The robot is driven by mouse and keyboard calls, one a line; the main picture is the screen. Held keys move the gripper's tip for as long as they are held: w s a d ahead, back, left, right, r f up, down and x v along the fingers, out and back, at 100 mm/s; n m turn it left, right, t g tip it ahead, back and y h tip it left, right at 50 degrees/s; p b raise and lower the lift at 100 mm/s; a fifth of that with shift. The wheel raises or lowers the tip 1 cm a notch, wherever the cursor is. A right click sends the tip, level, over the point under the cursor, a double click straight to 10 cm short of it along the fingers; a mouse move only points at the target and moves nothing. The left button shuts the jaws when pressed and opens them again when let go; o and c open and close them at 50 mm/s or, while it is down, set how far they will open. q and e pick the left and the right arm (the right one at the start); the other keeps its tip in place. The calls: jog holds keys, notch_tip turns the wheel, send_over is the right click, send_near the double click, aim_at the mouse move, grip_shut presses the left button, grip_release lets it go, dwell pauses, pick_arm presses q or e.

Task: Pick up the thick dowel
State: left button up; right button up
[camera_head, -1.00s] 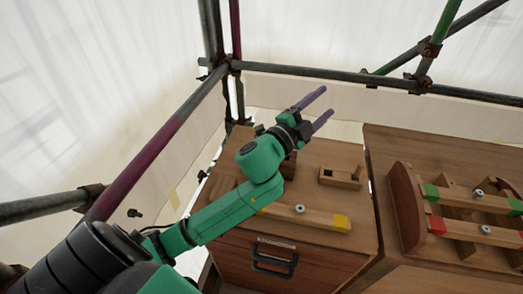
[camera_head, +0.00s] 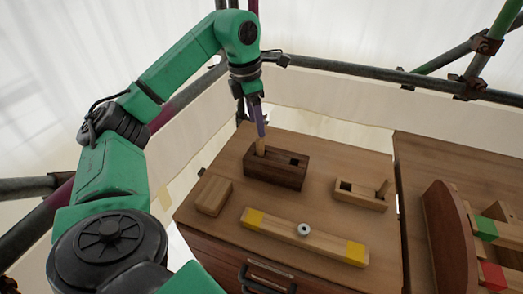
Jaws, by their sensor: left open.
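A light wooden dowel (camera_head: 260,147) stands upright in the left hole of a dark wooden block (camera_head: 275,172), its top sticking out. The block's right hole looks empty. A lighter small block (camera_head: 360,198) to the right has a square hole and a thinner peg (camera_head: 383,188) sticking up at its right end. My left gripper (camera_head: 259,125) points down right over the dowel, with its purple fingers open. One finger largely covers the other, and I cannot tell whether they touch the dowel. My right gripper is not in view.
A wooden bar (camera_head: 325,246) with yellow ends and a metal nut lies in front. A plain wooden block (camera_head: 213,195) lies to the left. A rack (camera_head: 447,235) with green and red blocks stands at the right. Scaffold poles (camera_head: 400,76) run behind the cabinet top.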

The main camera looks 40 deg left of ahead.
pick_arm(q)
jog(key=f, duration=0.4)
jog(key=w+f, duration=0.1)
jog(key=f, duration=0.2)
jog(key=shift+d+p, duration=0.15)
jog(key=shift+p, duration=0.15)
grip_shut()
jog(key=shift+r, duration=0.15)
notch_tip(320, 180, up, 11)
jog(key=p, duration=0.1)
notch_tip(320, 180, up, 9)
jog(key=p, duration=0.6)
send_over(260, 140)
jog(key=shift+w+a, duration=0.25)
